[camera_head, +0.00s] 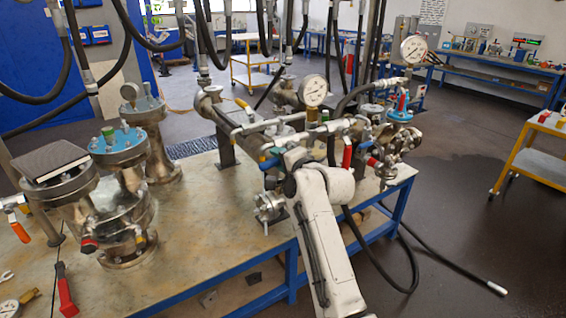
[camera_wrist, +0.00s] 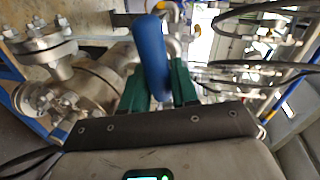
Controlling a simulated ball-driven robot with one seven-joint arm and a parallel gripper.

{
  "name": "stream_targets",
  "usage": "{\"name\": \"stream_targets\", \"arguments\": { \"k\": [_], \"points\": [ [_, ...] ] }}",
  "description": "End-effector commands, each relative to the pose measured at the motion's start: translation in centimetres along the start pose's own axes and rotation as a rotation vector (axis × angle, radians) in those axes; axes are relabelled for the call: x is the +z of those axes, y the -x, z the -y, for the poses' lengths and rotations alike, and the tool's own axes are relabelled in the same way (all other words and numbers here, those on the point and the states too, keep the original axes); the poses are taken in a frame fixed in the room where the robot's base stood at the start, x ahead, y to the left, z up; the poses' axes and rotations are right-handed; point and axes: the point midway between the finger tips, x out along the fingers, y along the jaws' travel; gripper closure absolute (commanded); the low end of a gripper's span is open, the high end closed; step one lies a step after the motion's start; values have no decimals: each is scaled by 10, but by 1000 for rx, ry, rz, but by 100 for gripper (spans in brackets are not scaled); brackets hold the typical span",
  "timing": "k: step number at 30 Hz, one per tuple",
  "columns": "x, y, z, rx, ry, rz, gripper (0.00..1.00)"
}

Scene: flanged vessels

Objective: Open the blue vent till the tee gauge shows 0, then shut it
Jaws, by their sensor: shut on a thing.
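In the wrist view the blue vent handle (camera_wrist: 150,48) stands between the two green fingers of my gripper (camera_wrist: 160,84), which is shut on it. A round white gauge (camera_head: 313,91) stands upright on the pipework above my wrist, with a dark needle too small to read. A second gauge (camera_head: 413,49) stands higher at the right. I cannot tell for sure which is the tee gauge.
A red handle (camera_head: 347,151) and an orange-yellow handle (camera_head: 244,106) sit on pipework close by. Black hoses (camera_head: 400,262) hang around the bench. Flanged vessels (camera_head: 120,205) stand at the left. The bench top (camera_head: 215,240) is bare left of my arm.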

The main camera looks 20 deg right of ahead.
Motion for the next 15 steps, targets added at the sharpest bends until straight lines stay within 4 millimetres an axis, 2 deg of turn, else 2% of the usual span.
{"name": "stream_targets", "arguments": {
  "k": [3, 15],
  "points": [
    [-1, 0, 8, -1, -68, 13, 100],
    [-2, 0, 10, 0, -176, 35, 100]
  ]
}}
